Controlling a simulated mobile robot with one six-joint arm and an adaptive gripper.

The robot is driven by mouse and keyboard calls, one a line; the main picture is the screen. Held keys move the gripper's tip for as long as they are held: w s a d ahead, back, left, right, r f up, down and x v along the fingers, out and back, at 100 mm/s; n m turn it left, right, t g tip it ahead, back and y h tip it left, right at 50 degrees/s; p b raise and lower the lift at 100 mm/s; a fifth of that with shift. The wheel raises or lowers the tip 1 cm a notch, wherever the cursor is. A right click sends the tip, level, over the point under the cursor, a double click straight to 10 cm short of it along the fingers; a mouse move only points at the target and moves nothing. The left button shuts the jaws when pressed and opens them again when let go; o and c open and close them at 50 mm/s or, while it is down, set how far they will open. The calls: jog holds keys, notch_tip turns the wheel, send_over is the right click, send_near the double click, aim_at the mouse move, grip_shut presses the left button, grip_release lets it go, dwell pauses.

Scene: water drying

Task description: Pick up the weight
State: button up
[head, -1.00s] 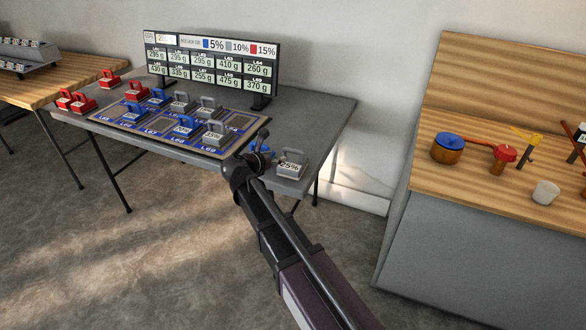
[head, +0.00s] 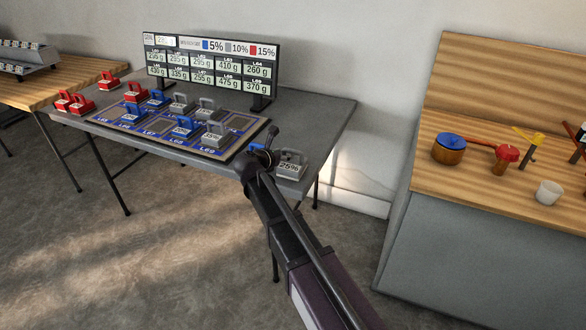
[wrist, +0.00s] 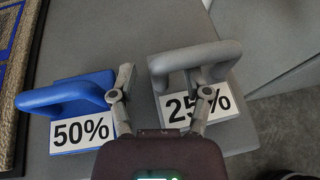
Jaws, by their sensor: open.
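My gripper (wrist: 160,76) is open in the wrist view. Its left finger is beside the handle of a blue weight marked 50% (wrist: 72,92). Its right finger overlaps a grey weight marked 25% (wrist: 205,60), hiding part of its label; I cannot tell if they touch. In the head view my gripper (head: 262,146) is at the table's right front corner, next to the grey 25% weight (head: 290,166). The blue 50% weight is mostly hidden there. Several blue, grey and red weights, such as a blue one (head: 183,127), stand on the mat (head: 240,122).
A display board (head: 208,66) stands at the back of the grey table (head: 318,108). Several red weights (head: 82,105) are at its left end.

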jog(key=shift+w+d+f, duration=0.15)
jog(key=shift+w, duration=0.1)
dwell(0.4)
grip_shut()
